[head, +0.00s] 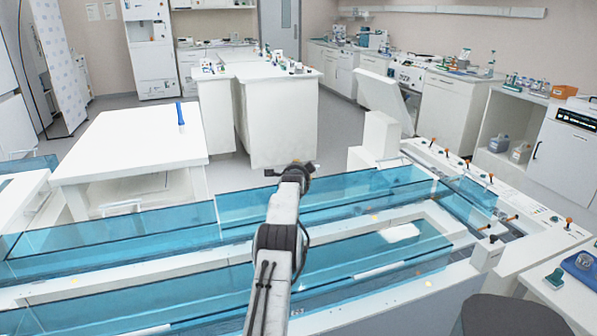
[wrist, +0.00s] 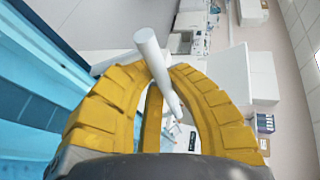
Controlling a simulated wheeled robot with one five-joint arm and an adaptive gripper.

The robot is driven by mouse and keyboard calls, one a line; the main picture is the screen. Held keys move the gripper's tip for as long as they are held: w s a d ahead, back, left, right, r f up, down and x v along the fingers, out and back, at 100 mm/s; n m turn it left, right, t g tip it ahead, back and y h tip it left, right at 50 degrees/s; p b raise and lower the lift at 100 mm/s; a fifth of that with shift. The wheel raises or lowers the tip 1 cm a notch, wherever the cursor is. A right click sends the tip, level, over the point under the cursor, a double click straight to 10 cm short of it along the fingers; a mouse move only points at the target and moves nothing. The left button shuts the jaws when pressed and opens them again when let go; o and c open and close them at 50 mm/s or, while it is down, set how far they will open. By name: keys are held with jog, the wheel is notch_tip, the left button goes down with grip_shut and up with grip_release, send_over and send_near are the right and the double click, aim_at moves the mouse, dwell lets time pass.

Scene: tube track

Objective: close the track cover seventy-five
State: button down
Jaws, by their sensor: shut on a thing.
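The track (head: 130,272) runs across the front of the head view, with clear blue cover panels (head: 345,196) along it. I cannot read a number that marks cover seventy-five. My gripper (head: 303,168) is at the far edge of the blue panels in the head view, small and dark. In the wrist view, its yellow fingers (wrist: 160,68) are closed around a white round bar (wrist: 151,50), which slants between them. The bar looks like a handle. Where it joins a cover is hidden. Blue panels (wrist: 35,105) lie to the left in the wrist view.
A white table (head: 130,140) with a blue upright object (head: 180,115) stands beyond the track at left. White cabinets (head: 275,110) stand farther back. A white raised lid (head: 385,95) and several orange-topped knobs are at right. Grey floor lies between the table and cabinets.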

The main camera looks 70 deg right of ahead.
jog(key=shift+w+d+f, duration=0.2)
jog(key=shift+w+d, duration=0.1)
jog(key=shift+d, duration=0.05)
jog(key=shift+f, duration=0.1)
jog(key=c, duration=1.1)
grip_release()
jog(key=shift+a, duration=0.15)
jog(key=shift+s+a+r, duration=0.1)
jog(key=shift+a+r, duration=0.15)
jog(key=shift+v, duration=5.4)
jog(key=shift+a+f, duration=0.15)
